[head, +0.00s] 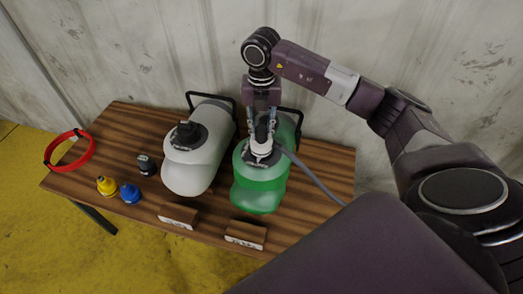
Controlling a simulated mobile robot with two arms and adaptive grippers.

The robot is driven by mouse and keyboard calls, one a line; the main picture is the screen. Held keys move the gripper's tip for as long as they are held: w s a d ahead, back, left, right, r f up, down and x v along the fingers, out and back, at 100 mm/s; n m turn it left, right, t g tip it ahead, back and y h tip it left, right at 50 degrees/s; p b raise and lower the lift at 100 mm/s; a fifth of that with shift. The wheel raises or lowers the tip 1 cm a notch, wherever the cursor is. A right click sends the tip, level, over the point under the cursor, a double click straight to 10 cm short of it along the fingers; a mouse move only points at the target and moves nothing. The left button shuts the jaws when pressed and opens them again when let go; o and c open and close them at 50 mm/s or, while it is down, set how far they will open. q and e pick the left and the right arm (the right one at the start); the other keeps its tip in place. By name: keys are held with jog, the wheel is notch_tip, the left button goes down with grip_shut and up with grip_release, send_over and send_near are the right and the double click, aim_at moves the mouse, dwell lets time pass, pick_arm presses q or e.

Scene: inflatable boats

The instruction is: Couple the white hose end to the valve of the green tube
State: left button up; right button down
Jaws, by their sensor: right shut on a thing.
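The green tube (258,199) lies on the wooden table, at the right of the white tube. My right gripper (261,138) points down over the green tube's upper face and is shut on the white hose end (261,148). The hose end sits at the valve (262,160) of the green tube, whose dark round base shows beneath it. The valve is mostly hidden, so I cannot tell whether the two are joined or only close. A grey hose (315,181) runs from the hose end down to the right, behind my arm. My left gripper is not in view.
The white tube (190,173) with a dark valve (186,135) lies beside the green one. A red ring (69,151), a yellow cap (106,186), a blue cap (130,194) and a dark cap (146,165) are at left. Label blocks (178,217) (245,235) stand along the front edge.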

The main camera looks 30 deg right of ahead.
jog(key=shift+f+b, duration=0.45)
jog(key=shift+f, duration=0.2)
dwell(0.4)
jog(key=shift+r+m+p, duration=0.1)
jog(key=shift+m+p, duration=0.45)
jog(key=shift+m, duration=1.55)
jog(key=shift+m+p, duration=0.7)
jog(key=shift+m, duration=1.3)
jog(key=shift+p, duration=0.3)
